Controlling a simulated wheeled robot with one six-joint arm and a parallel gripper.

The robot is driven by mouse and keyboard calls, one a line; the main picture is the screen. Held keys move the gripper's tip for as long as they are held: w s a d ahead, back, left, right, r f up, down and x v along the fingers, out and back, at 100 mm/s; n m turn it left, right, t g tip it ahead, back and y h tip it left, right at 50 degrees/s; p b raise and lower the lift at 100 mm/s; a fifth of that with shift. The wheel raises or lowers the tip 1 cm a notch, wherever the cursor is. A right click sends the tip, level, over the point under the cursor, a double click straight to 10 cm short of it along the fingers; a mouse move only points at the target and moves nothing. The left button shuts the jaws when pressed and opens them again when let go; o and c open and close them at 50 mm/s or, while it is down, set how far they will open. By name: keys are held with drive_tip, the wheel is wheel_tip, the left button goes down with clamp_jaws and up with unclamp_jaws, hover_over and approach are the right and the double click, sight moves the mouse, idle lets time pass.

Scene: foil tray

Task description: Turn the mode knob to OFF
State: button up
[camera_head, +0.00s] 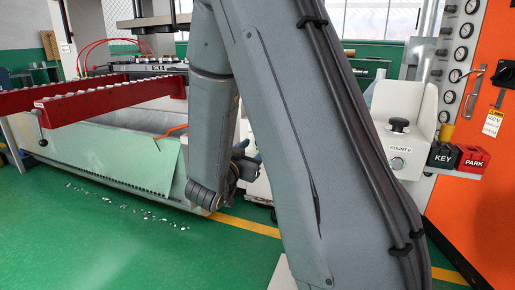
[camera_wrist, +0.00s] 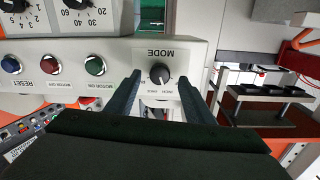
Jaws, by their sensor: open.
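The mode knob (camera_wrist: 160,73) is a small round black knob on a pale panel (camera_wrist: 200,52), in the upper middle of the wrist view. The word MODE appears upside down above it. Small lettering below it is too blurred to read surely, and I cannot make out OFF or the knob's exact setting. My gripper (camera_wrist: 159,80) is open, with one dark finger on each side of the knob in the picture. I cannot tell whether either finger touches it. In the head view my arm hides the gripper and the knob.
A dark rack (camera_wrist: 268,95) stands right. In the head view, a red rail (camera_head: 90,97) and orange cabinet (camera_head: 485,170) flank my arm.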

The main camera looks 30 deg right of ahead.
drive_tip(key=shift+x, duration=1.45)
drive_tip(key=shift+c, duration=0.3)
drive_tip(key=c, duration=1)
drive_tip(key=shift+r+n+p, duration=0.1)
drive_tip(key=shift+n+p, duration=0.3)
drive_tip(key=shift+p, duration=0.1)
drive_tip(key=n+p, duration=0.7)
drive_tip(key=p, duration=0.2)
drive_tip(key=shift+n, duration=0.3)
